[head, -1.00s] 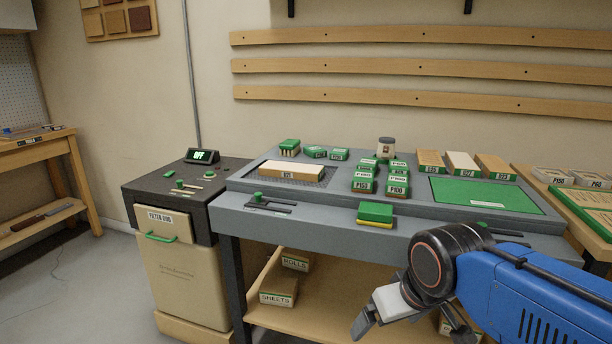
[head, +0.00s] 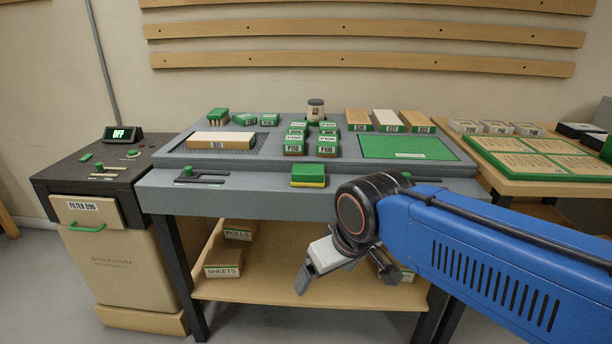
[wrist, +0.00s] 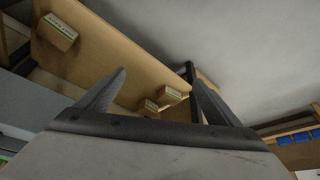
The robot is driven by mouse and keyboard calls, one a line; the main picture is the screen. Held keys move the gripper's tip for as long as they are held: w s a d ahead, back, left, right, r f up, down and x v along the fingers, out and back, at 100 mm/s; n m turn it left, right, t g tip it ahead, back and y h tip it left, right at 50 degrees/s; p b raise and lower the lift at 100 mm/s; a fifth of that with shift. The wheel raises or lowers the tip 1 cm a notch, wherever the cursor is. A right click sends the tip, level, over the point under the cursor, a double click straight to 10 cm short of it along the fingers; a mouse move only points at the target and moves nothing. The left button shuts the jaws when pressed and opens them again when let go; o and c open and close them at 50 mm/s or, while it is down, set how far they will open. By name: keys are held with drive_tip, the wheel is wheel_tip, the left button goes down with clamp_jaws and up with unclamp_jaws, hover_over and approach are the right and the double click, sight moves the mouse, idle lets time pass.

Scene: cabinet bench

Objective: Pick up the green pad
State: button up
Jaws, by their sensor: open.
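A green pad (head: 308,173) with a yellow underside lies at the front edge of the grey bench, near its middle. My gripper (wrist: 160,80) is open and empty, its two dark fingers apart in the wrist view. In the head view it hangs in front of the bench, lower than the pad and slightly to its right, apart from it. The pad does not show in the wrist view. A flat green mat (head: 408,147) is set into the bench top at the right.
Labelled blocks (head: 327,150) stand behind the pad, beside a jar (head: 316,110). Slider controls (head: 190,177) are on the front ledge. A lower shelf (head: 300,290) holds boxes. A machine (head: 95,180) stands left; a wooden side table (head: 510,187) stands right.

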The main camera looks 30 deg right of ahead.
drive_tip(key=shift+w+r, duration=0.15)
drive_tip(key=shift+r, duration=0.05)
drive_tip(key=c, duration=0.5)
wheel_tip(320, 180, up, 26)
drive_tip(key=r+m+g, duration=0.1)
drive_tip(key=m+g, duration=0.4)
drive_tip(key=m, duration=2)
hover_over(308, 169)
wheel_tip(308, 169, down, 18)
drive_tip(key=shift+w+d+r, duration=0.1)
drive_tip(key=shift+r, duration=0.05)
